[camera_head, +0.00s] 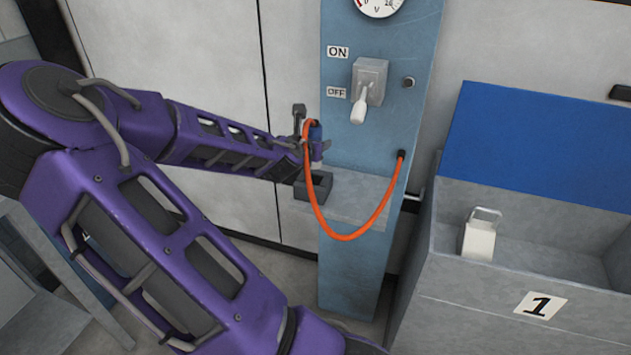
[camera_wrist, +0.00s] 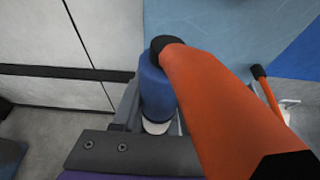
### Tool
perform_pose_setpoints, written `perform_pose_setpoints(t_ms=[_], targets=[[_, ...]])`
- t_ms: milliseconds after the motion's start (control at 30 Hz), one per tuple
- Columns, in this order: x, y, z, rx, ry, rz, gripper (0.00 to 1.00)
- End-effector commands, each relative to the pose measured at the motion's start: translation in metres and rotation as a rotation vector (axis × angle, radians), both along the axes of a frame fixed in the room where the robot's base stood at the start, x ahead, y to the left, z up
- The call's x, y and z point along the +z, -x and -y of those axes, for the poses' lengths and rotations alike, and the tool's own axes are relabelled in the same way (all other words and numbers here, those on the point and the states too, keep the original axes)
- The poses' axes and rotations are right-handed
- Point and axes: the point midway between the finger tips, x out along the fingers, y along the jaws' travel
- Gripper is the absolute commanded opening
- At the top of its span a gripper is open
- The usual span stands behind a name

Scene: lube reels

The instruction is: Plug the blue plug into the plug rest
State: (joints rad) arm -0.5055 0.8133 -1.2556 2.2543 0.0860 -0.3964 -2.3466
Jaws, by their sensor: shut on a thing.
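The blue plug (camera_head: 315,131) is held upright in my gripper (camera_head: 318,150), beside the blue-grey post. An orange cable (camera_head: 345,237) runs from the plug's top, hangs in a loop and ends at a black fitting on the post. The plug rest (camera_head: 314,187), a dark grey open box on the post's small shelf, lies just below the plug. A gap shows between them in the head view. In the wrist view the blue plug (camera_wrist: 157,92) has a white lower end, and the jaws are shut around it. The rest is hidden in the wrist view.
The post (camera_head: 355,275) carries an ON/OFF lever switch (camera_head: 366,92) and a gauge (camera_head: 380,5). The cable loop hangs before the shelf.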

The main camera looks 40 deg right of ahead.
Motion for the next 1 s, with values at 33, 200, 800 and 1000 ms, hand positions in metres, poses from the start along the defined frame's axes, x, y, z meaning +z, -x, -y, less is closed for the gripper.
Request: perform_pose_setpoints(t_ms=[33,200,800,1000], targets=[[-0.014,0.001,0.001,-0.001,0.0,-0.003,0.0],[-0.034,0.0,0.0,0.001,0.002,0.0,0.0],[-0.073,-0.001,-0.001,0.003,0.002,0.001,0.0],[-0.076,-0.001,-0.001,0.004,0.002,-0.001,0.54]])
